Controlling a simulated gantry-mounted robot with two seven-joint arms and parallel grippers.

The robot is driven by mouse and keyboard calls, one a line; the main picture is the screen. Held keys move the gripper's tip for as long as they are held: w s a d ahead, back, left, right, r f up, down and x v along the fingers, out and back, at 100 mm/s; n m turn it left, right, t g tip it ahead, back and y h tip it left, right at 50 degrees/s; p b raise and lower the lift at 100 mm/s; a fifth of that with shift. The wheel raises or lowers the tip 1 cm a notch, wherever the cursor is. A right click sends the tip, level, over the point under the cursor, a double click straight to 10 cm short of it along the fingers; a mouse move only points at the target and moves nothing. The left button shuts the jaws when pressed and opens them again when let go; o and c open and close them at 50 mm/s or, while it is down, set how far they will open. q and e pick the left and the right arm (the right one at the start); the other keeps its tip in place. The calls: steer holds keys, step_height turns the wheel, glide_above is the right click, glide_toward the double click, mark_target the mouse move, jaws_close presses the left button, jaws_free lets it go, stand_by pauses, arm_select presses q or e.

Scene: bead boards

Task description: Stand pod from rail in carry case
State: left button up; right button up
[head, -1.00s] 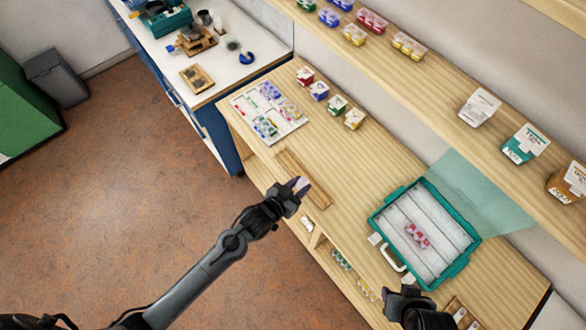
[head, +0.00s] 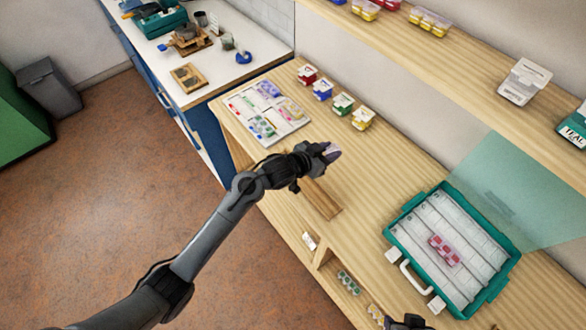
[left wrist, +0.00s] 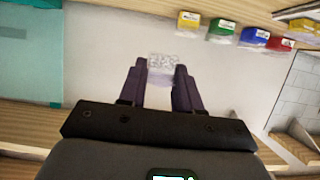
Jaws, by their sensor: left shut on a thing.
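My left gripper (head: 331,153) is shut on a clear, whitish pod (left wrist: 163,63), which shows between the dark fingertips in the left wrist view. In the head view the pod is mostly hidden by the fingers. The gripper is above the wooden rail (head: 322,200), apart from it. The teal carry case (head: 397,232) lies open to the right, its clear teal lid (head: 505,190) raised at the back. A pink pod (head: 444,250) is inside the case, near the middle. My right gripper (head: 408,322) shows only as a dark part at the bottom edge; its fingers are hidden.
A white sorting tray (head: 292,127) and small coloured boxes (head: 342,104) stand at the left of the bench. A shelf (head: 460,62) with boxes runs along the wall. The bench between rail and case is clear. Several pods (head: 348,283) lie in the cubby below.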

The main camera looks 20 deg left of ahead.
arm_select(q)
steer(key=a+f, duration=0.2)
steer(key=a, duration=0.1)
steer(key=s+a+f, duration=0.1)
steer(key=a+f, duration=0.1)
steer(key=a, duration=0.2)
steer(key=a+f, duration=0.3)
steer(key=a, duration=0.1)
steer(key=shift+s+a, duration=0.25)
steer(key=shift+s, duration=0.15)
steer(key=shift+f+p, duration=0.35)
steer(key=shift+f, duration=1.45)
steer(key=shift+f, duration=0.15)
steer(key=shift+f, duration=0.1)
steer(key=o, duration=1)
